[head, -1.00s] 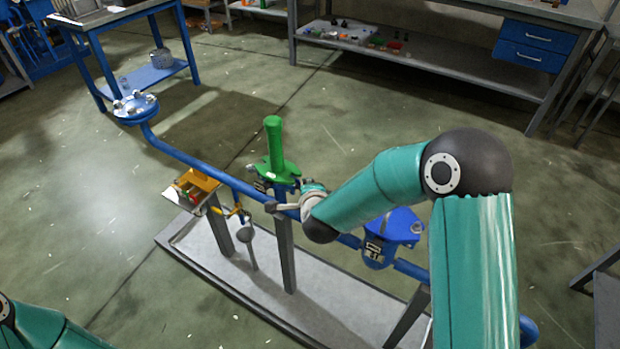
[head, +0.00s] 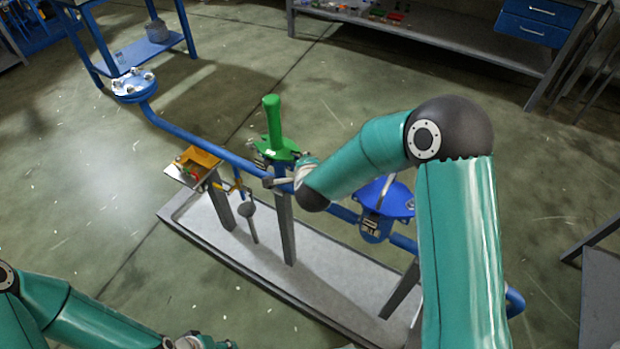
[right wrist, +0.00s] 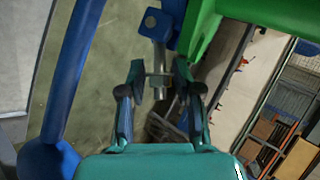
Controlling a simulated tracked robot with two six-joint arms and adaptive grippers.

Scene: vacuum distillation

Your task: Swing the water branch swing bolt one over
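In the right wrist view a metal swing bolt with a nut (right wrist: 159,80) hangs from a blue lug (right wrist: 156,22) beside a green part (right wrist: 203,25). My right gripper (right wrist: 160,82) has its two fingers apart, one on each side of the bolt, with narrow gaps visible. In the head view the right gripper (head: 282,182) is beside the green-handled valve (head: 273,130) on the blue pipe; the bolt itself is hard to make out there. My left gripper (head: 198,342) shows only partly at the bottom edge, and its fingers are cut off.
The blue pipe (head: 190,138) runs from a bolted flange (head: 134,84) past the valve to a blue fitting (head: 384,205). An orange box (head: 193,165) and a hanging grey paddle-like part (head: 247,209) are left of the valve. A grey tray (head: 325,285) lies below. The floor at left is open.

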